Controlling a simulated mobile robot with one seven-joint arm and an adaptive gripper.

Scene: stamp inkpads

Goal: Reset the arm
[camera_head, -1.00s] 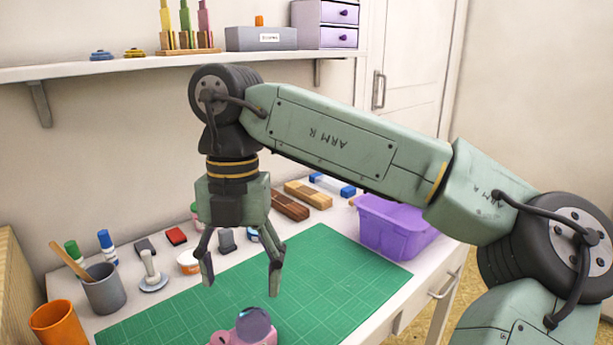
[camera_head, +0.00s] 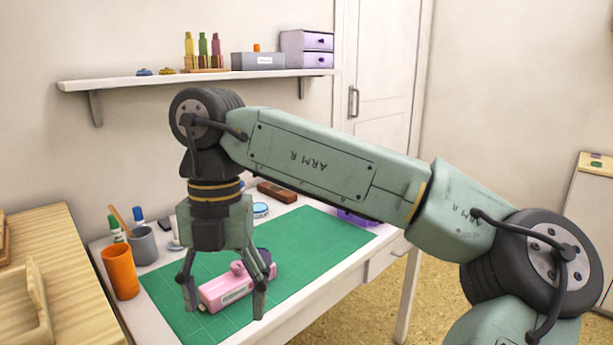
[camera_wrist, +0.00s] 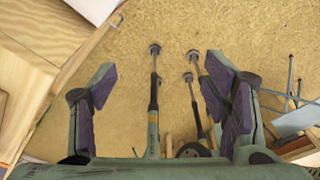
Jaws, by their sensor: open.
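My gripper (camera_head: 225,302) hangs from my arm with its fingers pointing down and spread apart. In the head view it appears in front of the green mat and a pink object (camera_head: 224,290) lying there. The wrist view shows my gripper (camera_wrist: 160,95) open, with nothing between its purple finger pads and the tan floor beyond. My arm is bent, its upper link running across the picture from the lower right.
The white table bears a green mat (camera_head: 312,240), an orange cup (camera_head: 121,273), a grey cup (camera_head: 143,246) and a brown block (camera_head: 277,192). A purple bin (camera_head: 358,218) is mostly hidden by my arm. A wooden surface (camera_head: 75,290) stands at left. A wall shelf (camera_head: 130,82) is behind.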

